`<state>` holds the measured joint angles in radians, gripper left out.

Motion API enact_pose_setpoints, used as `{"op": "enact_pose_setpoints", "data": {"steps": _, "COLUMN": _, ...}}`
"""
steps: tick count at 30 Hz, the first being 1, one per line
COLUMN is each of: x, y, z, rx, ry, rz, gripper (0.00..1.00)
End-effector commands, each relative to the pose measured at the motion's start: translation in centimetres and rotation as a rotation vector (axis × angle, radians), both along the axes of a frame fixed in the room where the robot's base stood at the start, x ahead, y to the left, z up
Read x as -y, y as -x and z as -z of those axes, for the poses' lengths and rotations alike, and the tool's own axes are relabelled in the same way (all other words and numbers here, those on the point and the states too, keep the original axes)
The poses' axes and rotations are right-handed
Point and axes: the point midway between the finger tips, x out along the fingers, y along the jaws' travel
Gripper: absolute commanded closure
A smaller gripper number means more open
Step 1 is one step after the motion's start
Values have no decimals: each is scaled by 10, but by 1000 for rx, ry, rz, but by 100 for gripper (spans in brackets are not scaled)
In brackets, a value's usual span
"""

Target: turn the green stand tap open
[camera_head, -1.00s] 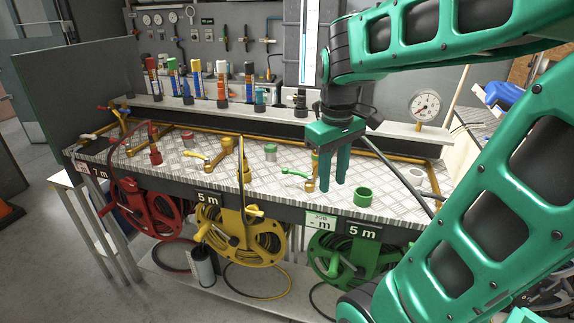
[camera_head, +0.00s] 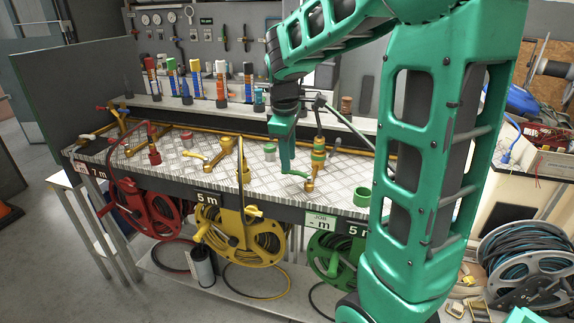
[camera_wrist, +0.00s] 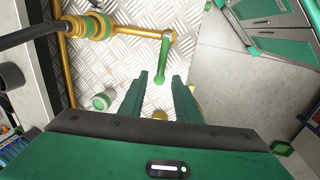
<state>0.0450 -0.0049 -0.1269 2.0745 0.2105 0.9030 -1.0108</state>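The green stand tap shows in the head view as a green lever (camera_head: 296,174) on a short brass stand (camera_head: 310,184), at the front of the bench's chequered top. In the wrist view the lever (camera_wrist: 165,58) points from the brass pipe end toward me. My gripper (camera_head: 286,170) hangs over the bench beside the lever, fingers down and seen nearly edge-on. In the wrist view my gripper (camera_wrist: 162,78) is open, and the lever's free end appears between the fingertips. I cannot tell whether a finger touches it.
A brass coupling with a green band (camera_head: 318,155) and dark hose stands just behind the tap. A grey-green cup (camera_head: 270,152) stands near my gripper, and a green ring (camera_head: 362,197) is at the right front.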

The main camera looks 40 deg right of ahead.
Motion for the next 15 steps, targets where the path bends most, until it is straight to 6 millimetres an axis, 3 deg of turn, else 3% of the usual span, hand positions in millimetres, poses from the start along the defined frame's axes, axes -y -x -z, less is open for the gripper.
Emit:
{"op": "enact_pose_setpoints", "data": {"steps": 6, "x": 3, "y": -3, "z": 25, "rx": -1, "ry": 0, "rz": 1, "gripper": 70}}
{"op": "enact_pose_setpoints", "data": {"steps": 15, "x": 4, "y": -4, "z": 31, "rx": 0, "ry": 0, "rz": 1, "gripper": 70}}
